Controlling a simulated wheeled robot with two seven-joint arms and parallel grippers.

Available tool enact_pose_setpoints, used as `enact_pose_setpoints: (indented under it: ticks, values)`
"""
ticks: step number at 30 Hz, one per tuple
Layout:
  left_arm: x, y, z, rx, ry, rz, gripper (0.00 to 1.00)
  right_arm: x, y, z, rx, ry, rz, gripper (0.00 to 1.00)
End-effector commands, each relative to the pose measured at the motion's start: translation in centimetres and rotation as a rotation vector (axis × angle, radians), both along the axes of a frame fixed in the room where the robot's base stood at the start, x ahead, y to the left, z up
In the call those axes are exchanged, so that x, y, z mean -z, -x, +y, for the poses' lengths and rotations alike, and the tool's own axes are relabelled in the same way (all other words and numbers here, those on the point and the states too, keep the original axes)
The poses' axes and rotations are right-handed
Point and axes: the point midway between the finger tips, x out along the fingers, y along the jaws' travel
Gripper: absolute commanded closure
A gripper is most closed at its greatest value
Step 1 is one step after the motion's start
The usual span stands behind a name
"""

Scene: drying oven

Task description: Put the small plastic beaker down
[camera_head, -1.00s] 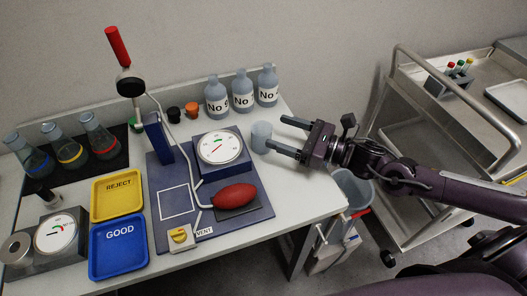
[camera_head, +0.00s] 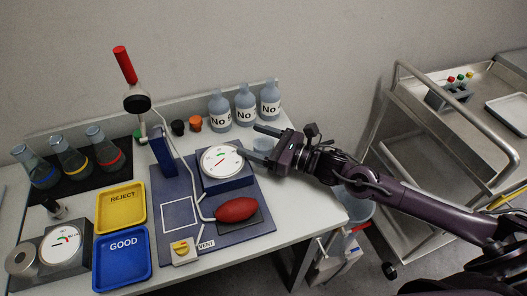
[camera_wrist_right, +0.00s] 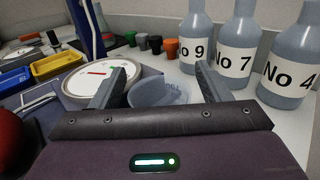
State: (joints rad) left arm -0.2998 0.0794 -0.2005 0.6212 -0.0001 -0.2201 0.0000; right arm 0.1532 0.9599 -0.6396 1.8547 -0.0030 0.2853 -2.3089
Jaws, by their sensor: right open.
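The small plastic beaker (camera_head: 263,145), pale blue and translucent, stands on the white table just right of the round gauge. My right gripper (camera_head: 249,141) is open, with one finger on each side of the beaker. In the right wrist view the beaker (camera_wrist_right: 160,93) lies between the two fingers (camera_wrist_right: 163,76). Its lower part is hidden by the gripper body there, and I cannot tell whether a finger touches it. My left gripper is not in view.
The gauge (camera_head: 222,160) stands close on the left. Numbered bottles (camera_head: 245,107) line the back, with small orange and black caps (camera_head: 194,123) beside them. A blue panel with a red bulb (camera_head: 236,209) lies in front. The table's right front corner is clear.

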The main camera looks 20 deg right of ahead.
Motion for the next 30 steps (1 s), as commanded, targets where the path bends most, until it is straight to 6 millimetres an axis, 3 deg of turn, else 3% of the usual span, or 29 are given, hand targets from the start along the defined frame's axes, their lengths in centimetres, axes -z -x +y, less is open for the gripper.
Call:
enact_pose_setpoints:
  ticks: [2,12,14,23,30]
  values:
    - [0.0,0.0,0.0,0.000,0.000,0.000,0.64,0.0,0.0,0.0,0.000,0.000,0.000,0.33]
    - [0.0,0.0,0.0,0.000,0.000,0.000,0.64,0.0,0.0,0.0,0.000,0.000,0.000,0.77]
    - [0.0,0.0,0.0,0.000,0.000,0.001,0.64,0.0,0.0,0.0,0.000,-0.001,-0.001,0.81]
    - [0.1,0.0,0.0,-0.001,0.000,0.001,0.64,-0.5,0.0,-0.1,0.000,0.000,-0.001,0.81]
    - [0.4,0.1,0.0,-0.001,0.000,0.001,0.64,-3.8,0.0,-0.1,-0.001,0.001,-0.007,0.81]
